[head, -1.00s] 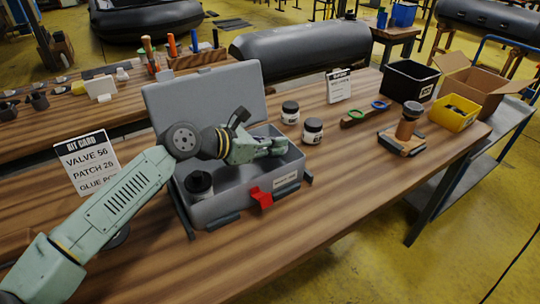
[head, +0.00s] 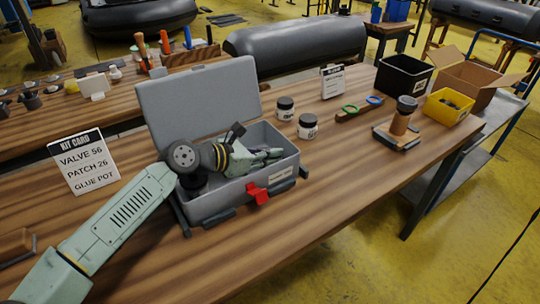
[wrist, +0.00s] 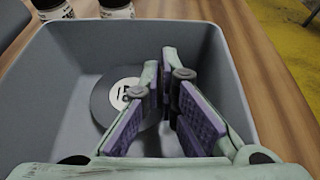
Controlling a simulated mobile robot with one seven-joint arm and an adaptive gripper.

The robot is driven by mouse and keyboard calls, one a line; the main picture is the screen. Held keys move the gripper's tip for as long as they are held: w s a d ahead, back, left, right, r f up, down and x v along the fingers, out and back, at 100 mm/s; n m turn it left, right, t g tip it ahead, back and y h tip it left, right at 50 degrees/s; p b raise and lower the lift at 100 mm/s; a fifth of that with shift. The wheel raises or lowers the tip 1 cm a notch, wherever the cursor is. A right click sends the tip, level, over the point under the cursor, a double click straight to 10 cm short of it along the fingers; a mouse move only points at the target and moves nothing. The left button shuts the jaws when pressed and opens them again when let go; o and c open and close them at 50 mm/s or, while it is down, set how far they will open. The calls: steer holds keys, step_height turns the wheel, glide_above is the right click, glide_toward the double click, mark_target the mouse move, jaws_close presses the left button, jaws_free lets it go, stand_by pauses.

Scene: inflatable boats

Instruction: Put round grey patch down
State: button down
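The round grey patch (wrist: 101,103) is a dark disc with a white printed label. In the wrist view it lies flat on the floor of the grey box (wrist: 60,75), partly hidden behind my left finger. My gripper (wrist: 173,82) is inside the box, its purple pads apart with a narrow gap and nothing visible between them. In the head view my gripper (head: 274,155) reaches down into the open grey box (head: 235,196), and the patch cannot be made out there. A dark jar (head: 194,186) stands in the box's left part, partly hidden by my arm.
The box's raised lid (head: 200,100) stands behind my gripper. A red latch (head: 257,193) is on its front. Two jars (head: 307,126) (head: 285,108) stand right of the box. A kit card (head: 84,160) stands left. The table front right is clear.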

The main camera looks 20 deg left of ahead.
steer(key=shift+f+b, duration=0.35)
steer(key=c, duration=2.3)
jaws_free()
steer(key=o, duration=0.5)
steer(key=shift+r, duration=0.2)
steer(key=shift+r+p, duration=0.25)
steer(key=shift+p, duration=0.35)
steer(key=b+v, duration=0.3)
steer(key=v, duration=0.9)
steer(key=shift+r, duration=0.25)
